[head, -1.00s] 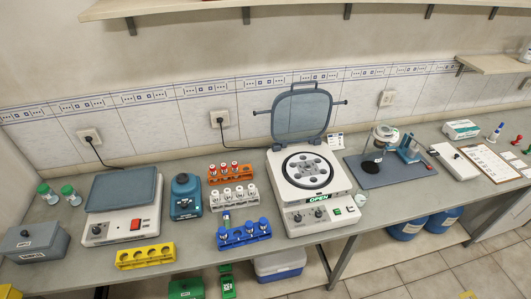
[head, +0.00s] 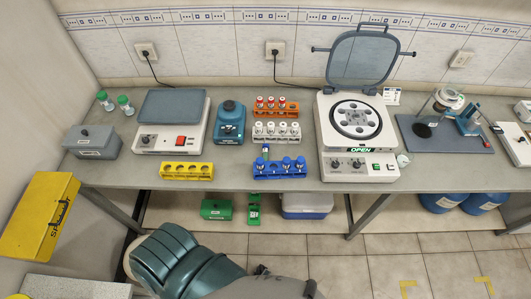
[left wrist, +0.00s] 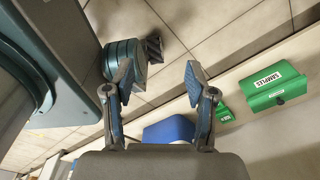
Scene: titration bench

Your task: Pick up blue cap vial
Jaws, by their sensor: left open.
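No blue-capped vial shows clearly in that view. My right gripper is not in view.
A white-capped vial rack (head: 290,139) and an orange red-capped rack (head: 288,109) stand behind the blue rack. A yellow rack (head: 187,171) is to the left, and an open-lidded centrifuge (head: 350,168) to the right. Green boxes (left wrist: 277,88) sit below the bench.

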